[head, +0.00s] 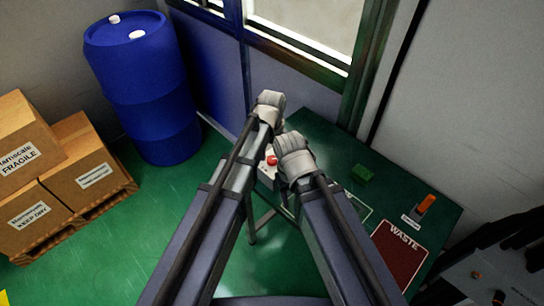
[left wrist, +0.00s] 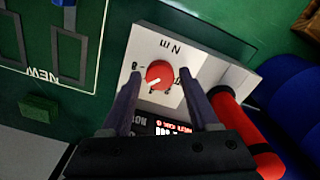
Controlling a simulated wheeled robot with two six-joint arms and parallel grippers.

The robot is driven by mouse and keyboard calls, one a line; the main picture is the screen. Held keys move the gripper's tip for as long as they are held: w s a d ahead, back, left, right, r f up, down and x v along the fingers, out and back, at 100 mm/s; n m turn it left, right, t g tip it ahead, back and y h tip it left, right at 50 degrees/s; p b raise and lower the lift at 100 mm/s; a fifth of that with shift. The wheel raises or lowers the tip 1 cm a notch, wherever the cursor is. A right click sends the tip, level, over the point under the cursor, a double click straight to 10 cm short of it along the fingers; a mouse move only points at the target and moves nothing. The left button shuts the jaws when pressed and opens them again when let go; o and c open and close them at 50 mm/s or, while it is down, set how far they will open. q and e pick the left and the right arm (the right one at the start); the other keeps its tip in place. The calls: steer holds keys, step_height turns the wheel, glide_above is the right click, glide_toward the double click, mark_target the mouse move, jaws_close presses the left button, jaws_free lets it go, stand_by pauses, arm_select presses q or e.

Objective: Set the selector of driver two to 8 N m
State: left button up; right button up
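In the left wrist view a red round selector knob (left wrist: 159,75) with a white pointer sits on a pale panel (left wrist: 204,57) marked "N m", seen upside down. An "8" shows left of the knob. The pointer aims toward the lower left of the picture, below the "8". My left gripper (left wrist: 160,78) is open, one dark finger on each side of the knob, with gaps visible. A lit display (left wrist: 172,129) is partly hidden by the gripper. In the head view a red knob (head: 271,160) shows between my arms. My right gripper's fingers are not visible.
The green table holds a green block (head: 362,175), an orange item (head: 427,203) and a red "WASTE" mat (head: 402,252). A red cylinder (left wrist: 240,125) adjoins the panel. A blue drum (head: 147,90) and cardboard boxes (head: 85,165) stand on the floor at left.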

arm_select(q)
jaws_close()
steer(key=shift+m, duration=0.3)
steer(key=m, duration=0.3)
steer(key=shift+m, duration=2)
steer(key=shift+o, duration=1.3)
jaws_free()
